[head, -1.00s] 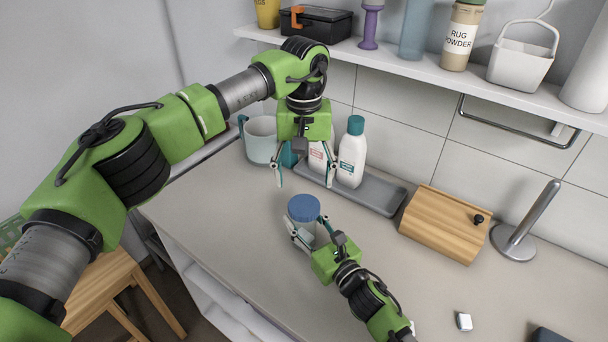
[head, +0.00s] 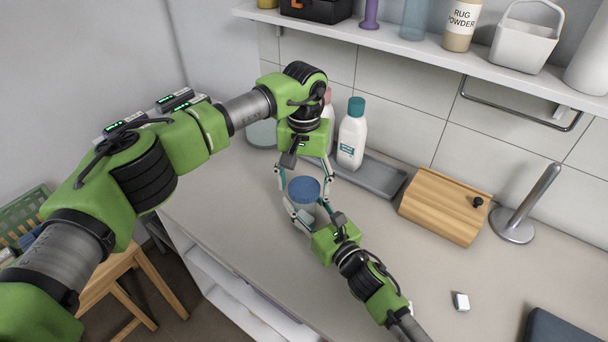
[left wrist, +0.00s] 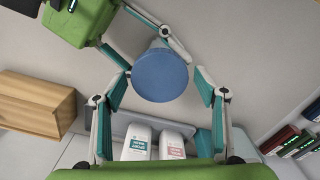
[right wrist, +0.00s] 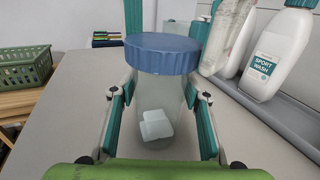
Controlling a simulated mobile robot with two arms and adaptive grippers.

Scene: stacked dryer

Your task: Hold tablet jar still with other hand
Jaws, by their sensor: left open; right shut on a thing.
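The tablet jar (head: 303,190) is clear with a blue lid and stands upright on the counter. In the right wrist view the jar (right wrist: 163,100) shows white tablets inside. My right gripper (head: 308,218) is shut on the jar's body from the front, with one finger on each side. My left gripper (head: 304,184) is open above and behind the jar, its fingers pointing down. In the left wrist view the blue lid (left wrist: 160,75) lies between the spread left fingers, apart from both. The jar's lower part is partly hidden in the head view by my right gripper.
Behind the jar, a grey tray (head: 370,177) holds white bottles, one with a teal cap (head: 352,135). A wooden box (head: 444,207) and a metal paper-towel stand (head: 525,205) are to the right. A shelf (head: 430,58) runs above. The counter right of my right gripper is mostly clear.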

